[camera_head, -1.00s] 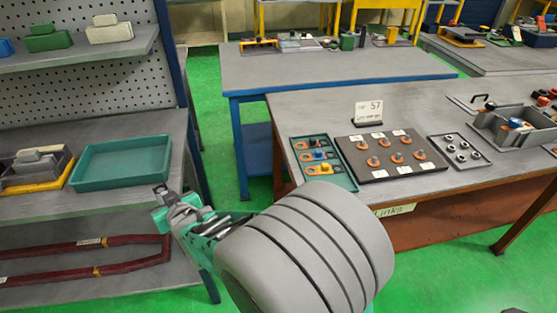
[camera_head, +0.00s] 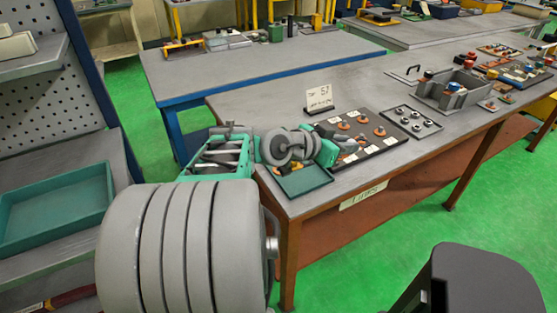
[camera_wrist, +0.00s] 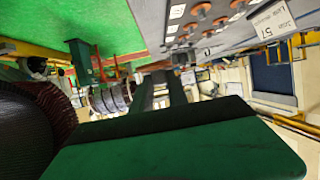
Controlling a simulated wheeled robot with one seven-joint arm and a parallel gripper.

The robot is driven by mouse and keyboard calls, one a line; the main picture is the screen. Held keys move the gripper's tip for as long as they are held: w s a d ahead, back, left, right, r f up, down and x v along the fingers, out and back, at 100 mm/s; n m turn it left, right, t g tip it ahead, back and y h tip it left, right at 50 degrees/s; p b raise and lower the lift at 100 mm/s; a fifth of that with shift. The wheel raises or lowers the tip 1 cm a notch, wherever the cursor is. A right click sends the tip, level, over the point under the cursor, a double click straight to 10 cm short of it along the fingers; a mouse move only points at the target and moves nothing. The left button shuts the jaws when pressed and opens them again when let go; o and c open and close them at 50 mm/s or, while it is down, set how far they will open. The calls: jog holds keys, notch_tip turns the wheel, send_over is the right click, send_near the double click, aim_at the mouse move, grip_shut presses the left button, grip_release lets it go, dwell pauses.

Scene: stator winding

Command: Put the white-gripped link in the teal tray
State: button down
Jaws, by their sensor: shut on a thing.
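A teal tray (camera_head: 55,215) stands empty on the shelf at the left in the head view. A smaller teal tray (camera_head: 306,181) lies at the near left corner of the brown bench, partly hidden by my arm. My gripper (camera_head: 346,148) is above the bench between that small tray and the dark board, at the end of my outstretched arm. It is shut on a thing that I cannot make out. I cannot pick out a white grip in either view. In the wrist view a large green surface fills the foreground and the held thing is unclear.
A dark board (camera_head: 385,143) with copper-coloured links lies beside my gripper; it also shows in the wrist view (camera_wrist: 190,42). A sign (camera_head: 319,99) stands behind it. A small ring tray (camera_head: 411,121) and a grey bin (camera_head: 453,90) lie further right. A blue-edged table (camera_head: 255,65) behind is largely clear.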

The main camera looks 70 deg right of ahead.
jog(key=shift+s+a+r+m+g, duration=0.1)
jog(key=shift+s+a+m+g, duration=0.1)
jog(key=shift+s, duration=0.25)
jog(key=shift+s+a+r+m+g, duration=0.1)
jog(key=shift+s+m, duration=0.1)
jog(key=shift+s, duration=0.2)
jog(key=shift+w+f+y, duration=0.15)
jog(key=shift+y, duration=0.15)
jog(key=w+f, duration=0.4)
jog(key=w, duration=0.5)
send_over(297, 179)
notch_tip(297, 179, down, 6)
jog(key=shift+r+p, duration=0.2)
jog(key=shift+p, duration=0.2)
notch_tip(297, 179, down, 3)
jog(key=shift+r, duration=0.15)
jog(key=shift+f, duration=0.25)
jog(key=c, duration=1.3)
grip_release()
jog(key=shift+f, duration=0.15)
jog(key=shift+a, duration=0.1)
